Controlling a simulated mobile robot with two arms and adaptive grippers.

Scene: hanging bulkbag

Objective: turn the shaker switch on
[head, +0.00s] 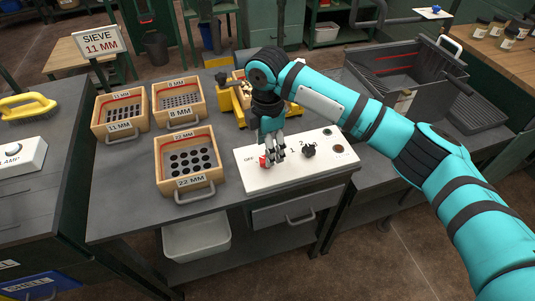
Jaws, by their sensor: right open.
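A white control panel (296,176) lies on the grey workbench. A red switch (264,161) is near its left end, beside an "OFF" marking. A black knob (309,150) sits further right, with round dark and reddish parts near the right end. My right gripper (271,156) points down over the left part of the panel, its fingers at the red switch and partly hiding it. It is open; whether a finger touches the switch cannot be told. Behind my right arm is the yellow shaker (232,102), partly hidden. My left gripper is not in view.
Wooden sieve boxes marked 11 MM (121,113), 8 MM (180,100) and 22 MM (189,160) stand left of the panel. A "SIEVE 11 MM" sign (100,43) stands behind them. A dark metal tray (405,75) is at the right. A white bin (197,236) sits below the bench.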

